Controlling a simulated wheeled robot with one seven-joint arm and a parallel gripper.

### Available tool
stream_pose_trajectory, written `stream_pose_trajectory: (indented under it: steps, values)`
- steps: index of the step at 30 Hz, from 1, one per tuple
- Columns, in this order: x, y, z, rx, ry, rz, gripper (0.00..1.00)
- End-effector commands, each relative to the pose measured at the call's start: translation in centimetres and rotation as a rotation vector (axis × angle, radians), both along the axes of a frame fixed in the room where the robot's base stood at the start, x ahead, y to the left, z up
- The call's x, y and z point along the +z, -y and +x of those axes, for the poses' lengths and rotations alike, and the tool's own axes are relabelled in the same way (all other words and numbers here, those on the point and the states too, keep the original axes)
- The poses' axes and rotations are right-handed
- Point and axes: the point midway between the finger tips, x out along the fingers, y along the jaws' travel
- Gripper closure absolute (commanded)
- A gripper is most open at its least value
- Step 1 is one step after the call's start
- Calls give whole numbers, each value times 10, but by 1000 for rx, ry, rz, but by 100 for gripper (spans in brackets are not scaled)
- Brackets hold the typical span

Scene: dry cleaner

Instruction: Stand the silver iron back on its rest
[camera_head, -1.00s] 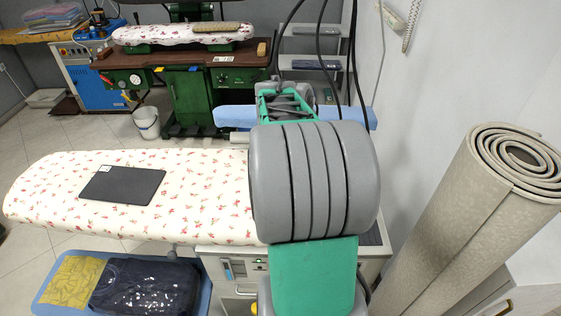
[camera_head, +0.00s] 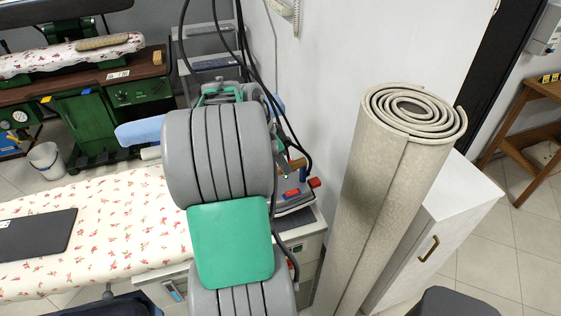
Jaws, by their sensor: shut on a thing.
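My grey and green arm covers much of the middle of the view. My gripper (camera_head: 284,166) shows only in part past the arm's right side, at the right end of the ironing board. It is shut on what seems to be the silver iron (camera_head: 296,206), a grey body with a brown handle and red and blue parts. Most of the iron's outline is hidden or too small to read. I cannot tell whether it touches the surface below. The rest cannot be told apart from the dark top of the cabinet (camera_head: 306,243) there.
The flowered ironing board (camera_head: 120,215) bears a flat dark pad (camera_head: 36,233). A rolled beige carpet (camera_head: 395,180) stands to the right beside a white cabinet (camera_head: 440,225). Black cables (camera_head: 262,75) hang by the wall. A green press (camera_head: 100,120) and a bucket (camera_head: 47,160) stand behind.

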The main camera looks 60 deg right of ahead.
Motion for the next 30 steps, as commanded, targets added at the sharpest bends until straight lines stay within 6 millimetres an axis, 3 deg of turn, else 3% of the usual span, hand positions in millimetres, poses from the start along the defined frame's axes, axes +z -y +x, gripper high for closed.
stream_pose_trajectory:
  steps: [30]
  values:
    - [-77, -1, 2, 5, 2, -1, 100]
